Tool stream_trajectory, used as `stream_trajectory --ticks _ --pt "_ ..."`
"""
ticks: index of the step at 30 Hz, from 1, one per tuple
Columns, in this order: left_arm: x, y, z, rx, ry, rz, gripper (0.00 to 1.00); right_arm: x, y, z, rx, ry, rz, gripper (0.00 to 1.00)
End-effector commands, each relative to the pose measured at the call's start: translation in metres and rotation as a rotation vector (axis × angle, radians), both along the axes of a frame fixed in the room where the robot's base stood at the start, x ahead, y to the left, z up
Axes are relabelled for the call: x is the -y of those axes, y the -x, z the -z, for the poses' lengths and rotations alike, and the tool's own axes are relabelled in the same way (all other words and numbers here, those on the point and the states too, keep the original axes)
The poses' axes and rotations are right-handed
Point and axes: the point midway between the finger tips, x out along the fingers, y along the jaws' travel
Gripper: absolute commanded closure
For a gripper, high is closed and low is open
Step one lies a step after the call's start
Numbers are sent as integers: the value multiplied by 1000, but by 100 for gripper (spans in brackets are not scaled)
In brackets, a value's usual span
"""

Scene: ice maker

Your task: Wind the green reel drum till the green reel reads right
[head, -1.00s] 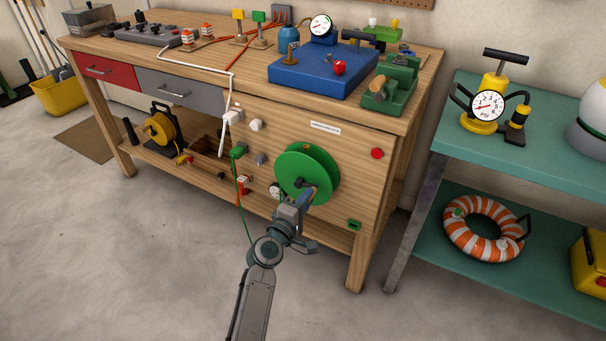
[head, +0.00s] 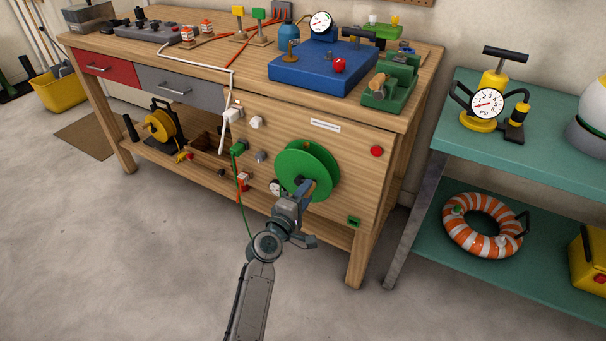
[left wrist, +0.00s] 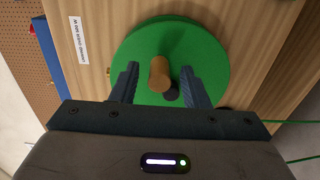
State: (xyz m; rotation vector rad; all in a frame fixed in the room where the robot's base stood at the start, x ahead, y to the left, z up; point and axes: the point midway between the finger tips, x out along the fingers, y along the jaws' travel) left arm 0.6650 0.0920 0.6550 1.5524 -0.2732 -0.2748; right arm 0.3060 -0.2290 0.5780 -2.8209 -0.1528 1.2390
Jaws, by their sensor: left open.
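The green reel drum (head: 318,165) is mounted on the wooden front panel of the workbench. In the left wrist view the green drum (left wrist: 205,48) fills the middle, with a wooden crank knob (left wrist: 160,73) sticking out from its face. My left gripper (head: 302,188) is at the lower part of the drum. In the left wrist view its two fingers (left wrist: 158,84) are apart, one on each side of the knob, with gaps showing. My right gripper is not in view.
A green plug (head: 238,149) with a hanging green cord is left of the drum. A red button (head: 377,151) and a small green socket (head: 354,222) are to its right. A teal shelf (head: 440,150) stands at the right. The floor in front is clear.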

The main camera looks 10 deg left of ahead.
Motion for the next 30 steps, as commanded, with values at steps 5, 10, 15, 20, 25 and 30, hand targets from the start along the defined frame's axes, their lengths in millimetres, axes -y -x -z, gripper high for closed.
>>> stream_trajectory --ticks 5,10,15,20,25,30 --pt "-4 10 0 -1 1 0 59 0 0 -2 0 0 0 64" --pt "-10 27 0 -1 0 -1 59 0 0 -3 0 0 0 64" --pt "-16 43 1 -2 -2 -1 59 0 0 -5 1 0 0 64" --pt "-21 58 1 -2 -1 0 59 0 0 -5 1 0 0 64" --pt "-24 66 0 -1 0 0 59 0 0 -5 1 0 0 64" --pt "-24 66 0 -1 0 0 59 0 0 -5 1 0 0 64"
